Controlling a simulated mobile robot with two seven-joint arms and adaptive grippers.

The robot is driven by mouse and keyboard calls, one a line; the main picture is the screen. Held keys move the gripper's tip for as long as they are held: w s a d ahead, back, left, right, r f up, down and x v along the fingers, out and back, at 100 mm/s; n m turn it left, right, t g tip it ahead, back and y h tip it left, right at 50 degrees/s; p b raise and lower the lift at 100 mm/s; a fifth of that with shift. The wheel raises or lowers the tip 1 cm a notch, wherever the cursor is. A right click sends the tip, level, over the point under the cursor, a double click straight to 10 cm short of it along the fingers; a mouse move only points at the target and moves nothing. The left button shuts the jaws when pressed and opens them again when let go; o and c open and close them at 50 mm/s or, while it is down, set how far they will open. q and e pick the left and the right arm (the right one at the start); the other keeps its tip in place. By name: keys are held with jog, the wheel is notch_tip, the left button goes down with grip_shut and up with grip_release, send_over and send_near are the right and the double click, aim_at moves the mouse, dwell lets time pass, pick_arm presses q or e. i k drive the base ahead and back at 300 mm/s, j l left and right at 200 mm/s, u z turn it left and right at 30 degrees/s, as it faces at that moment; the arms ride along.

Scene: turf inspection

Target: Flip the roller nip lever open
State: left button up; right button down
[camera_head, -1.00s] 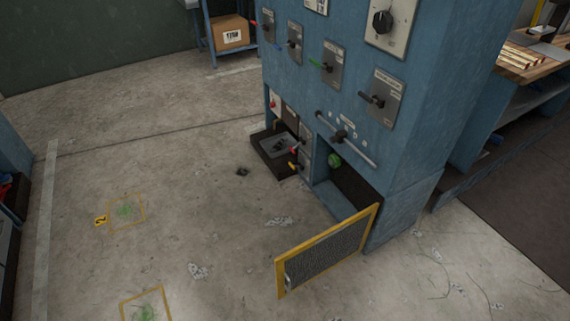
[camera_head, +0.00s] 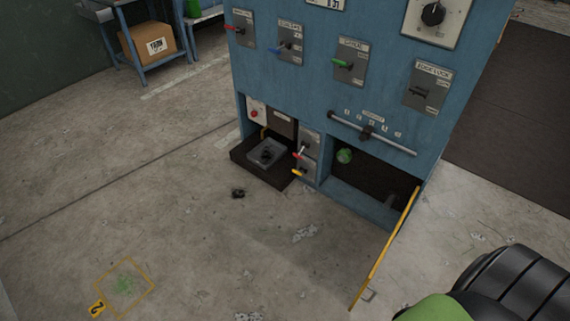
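The blue machine cabinet (camera_head: 290,75) stands at upper centre in the head view. Two smaller levers, one red-tipped (camera_head: 299,155) and one yellow-tipped (camera_head: 299,171), sit low beside the open bay. The labels are too small for me to tell which one is the roller nip lever. Neither of my grippers is in view.
A yellow-edged mesh door (camera_head: 386,247) stands open, nearly edge-on. A dark tray (camera_head: 242,155) juts out at lower left of the cabinet. Floor in front is mostly clear, with small scraps.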

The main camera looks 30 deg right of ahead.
aim_at(298, 173)
jog(key=i+j+z, duration=0.1)
jog(key=i, duration=0.45)
jog(key=i+j+z, duration=0.15)
jog(key=i, duration=0.4)
jog(key=i+j+z, duration=0.1)
jog(key=i+j, duration=0.15)
jog(key=i, duration=0.3)
jog(key=i+l, duration=0.25)
jog(key=l, duration=0.15)
jog(key=i+l+z, duration=0.1)
jog(key=i+l, duration=0.15)
jog(key=l, duration=0.15)
jog(key=i+l, duration=0.3)
jog(key=l, duration=0.1)
